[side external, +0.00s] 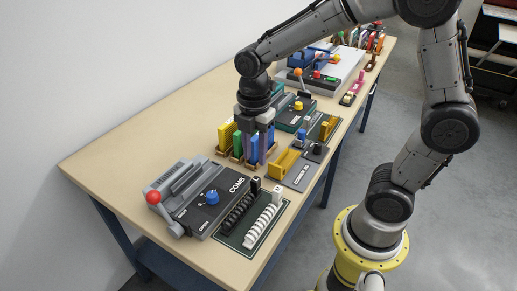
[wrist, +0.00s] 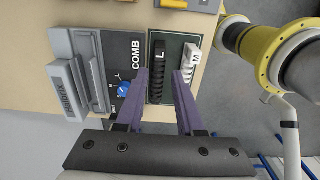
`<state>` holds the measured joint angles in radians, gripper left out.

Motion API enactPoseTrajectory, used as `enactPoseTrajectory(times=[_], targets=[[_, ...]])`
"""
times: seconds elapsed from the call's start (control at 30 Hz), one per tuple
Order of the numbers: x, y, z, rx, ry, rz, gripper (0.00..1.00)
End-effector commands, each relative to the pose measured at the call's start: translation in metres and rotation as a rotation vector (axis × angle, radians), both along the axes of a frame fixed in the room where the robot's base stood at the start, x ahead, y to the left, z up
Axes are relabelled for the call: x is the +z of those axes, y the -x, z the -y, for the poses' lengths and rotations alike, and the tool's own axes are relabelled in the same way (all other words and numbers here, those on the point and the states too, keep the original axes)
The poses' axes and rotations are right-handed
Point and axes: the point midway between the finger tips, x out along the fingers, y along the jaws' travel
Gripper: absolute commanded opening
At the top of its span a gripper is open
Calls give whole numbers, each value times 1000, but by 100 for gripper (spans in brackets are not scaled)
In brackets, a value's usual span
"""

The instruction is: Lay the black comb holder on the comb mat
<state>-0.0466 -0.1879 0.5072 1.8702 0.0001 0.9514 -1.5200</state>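The black comb holder (side external: 240,208), marked L, lies on the dark green comb mat (side external: 228,239), beside the white comb holder (side external: 263,222), marked M. In the wrist view the black holder (wrist: 157,78) shows between my finger ends, with the mat (wrist: 174,48) around it and the white holder (wrist: 190,65) to its right. My gripper (wrist: 160,73) is open, with its two purple fingers apart and nothing held. In the side view my gripper (side external: 255,135) is well behind the mat, in front of or above the coloured slabs.
The grey COMB machine (side external: 190,200), with a red-knobbed lever and blue dial, stands left of the mat. Yellow, green and blue slabs (side external: 225,135) stand behind it. A yellow tool (side external: 285,163) and more machines line the bench. Bare bench top (side external: 115,165) lies at the left.

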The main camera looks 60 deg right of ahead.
Motion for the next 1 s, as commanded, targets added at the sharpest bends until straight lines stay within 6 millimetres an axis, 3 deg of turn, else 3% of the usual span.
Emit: enactPoseTrajectory(times=[0.17, 0.33, 0.5, 0.73, 1.0], targets=[[23, 13, 2, -158, -7, 57, 37], [59, 48, 7, -556, -58, 182, 37], [82, 91, 11, -990, -168, 296, 37], [90, 130, 14, -1410, -331, 375, 37], [89, 140, 14, -1537, -386, 386, 37]])
